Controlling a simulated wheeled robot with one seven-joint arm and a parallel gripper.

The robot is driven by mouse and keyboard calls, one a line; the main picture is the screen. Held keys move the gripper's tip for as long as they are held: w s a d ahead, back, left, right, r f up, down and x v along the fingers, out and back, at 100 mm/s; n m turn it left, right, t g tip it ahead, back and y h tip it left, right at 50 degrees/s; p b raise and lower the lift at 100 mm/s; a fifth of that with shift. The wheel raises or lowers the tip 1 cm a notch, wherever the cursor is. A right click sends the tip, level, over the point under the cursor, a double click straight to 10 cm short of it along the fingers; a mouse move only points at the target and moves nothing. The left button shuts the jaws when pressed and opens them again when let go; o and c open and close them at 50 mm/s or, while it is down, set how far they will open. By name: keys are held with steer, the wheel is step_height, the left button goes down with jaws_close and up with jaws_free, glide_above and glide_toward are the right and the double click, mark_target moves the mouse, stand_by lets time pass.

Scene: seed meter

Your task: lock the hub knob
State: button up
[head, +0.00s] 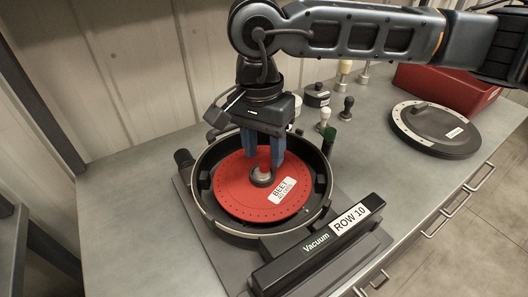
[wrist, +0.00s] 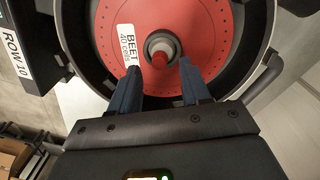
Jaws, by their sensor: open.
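In the head view the knob (head: 265,168) shows between my fingers. The disc carries a white "BEET" label and lies inside the round black meter housing (head: 324,190). My gripper (head: 264,160) points down over the hub. Its blue fingers are open, one on each side of the knob, with gaps visible in the wrist view (wrist: 157,75). I cannot tell exactly how high the fingertips are above the disc.
The black vacuum box labelled "ROW 10" (head: 318,246) stands in front of the housing. A round dark lid (head: 435,128) lies on the bench at right, before a red bin (head: 450,88). Several small knobs and pegs (head: 325,118) stand behind the housing. The left bench (head: 120,220) is clear.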

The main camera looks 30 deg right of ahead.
mark_target(262, 168)
steer(key=shift+f, duration=1.1)
jaws_close()
